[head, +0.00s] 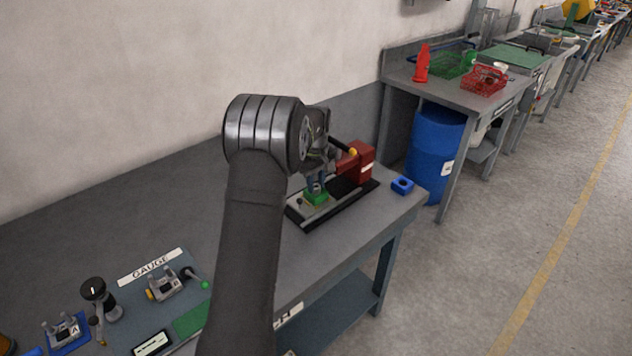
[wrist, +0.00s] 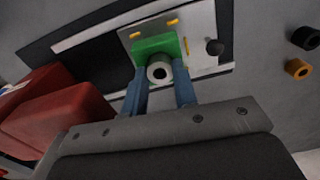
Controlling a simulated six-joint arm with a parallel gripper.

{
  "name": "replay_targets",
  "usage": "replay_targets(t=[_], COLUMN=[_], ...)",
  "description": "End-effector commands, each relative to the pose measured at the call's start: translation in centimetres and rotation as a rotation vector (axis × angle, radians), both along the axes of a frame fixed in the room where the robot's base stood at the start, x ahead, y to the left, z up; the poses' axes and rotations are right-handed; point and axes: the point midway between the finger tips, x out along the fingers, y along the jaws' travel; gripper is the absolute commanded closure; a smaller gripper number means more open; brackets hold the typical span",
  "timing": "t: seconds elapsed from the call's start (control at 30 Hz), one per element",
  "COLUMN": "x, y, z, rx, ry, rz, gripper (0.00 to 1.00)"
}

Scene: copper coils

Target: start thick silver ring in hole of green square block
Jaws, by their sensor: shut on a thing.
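A thick silver ring (wrist: 160,73) with a dark bore sits between the two blue fingertips of my gripper (wrist: 160,85) in the wrist view. My gripper is shut on it. The green square block (wrist: 152,47) is right behind the ring, on a light metal plate. The ring overlaps the block's near edge in this view and hides its hole, so I cannot tell whether the ring touches or enters it. In the head view my gripper (head: 317,184) points down just over the green block (head: 318,198); the ring cannot be made out there.
A red machine body (head: 362,160) stands right beside the block; it shows at the left of the wrist view (wrist: 60,120). A dark knob (wrist: 214,47) is on the plate. A black ring (wrist: 305,38) and an orange ring (wrist: 297,68) lie nearby. A blue holed block (head: 402,185) sits near the bench edge.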

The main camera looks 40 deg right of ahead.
Motion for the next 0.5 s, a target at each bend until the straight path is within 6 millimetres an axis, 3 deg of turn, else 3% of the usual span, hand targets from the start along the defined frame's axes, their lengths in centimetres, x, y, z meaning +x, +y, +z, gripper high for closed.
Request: replay_targets(t=[0.33,0.37,0.5], x=[0.01,0.01,0.01], y=[-0.01,-0.01,-0.01], z=[-0.08,-0.08,-0.07], rx=[0.000,0.000,0.000], ry=[0.000,0.000,0.000], rz=[0.000,0.000,0.000], gripper=[0.99,0.72,0.48])
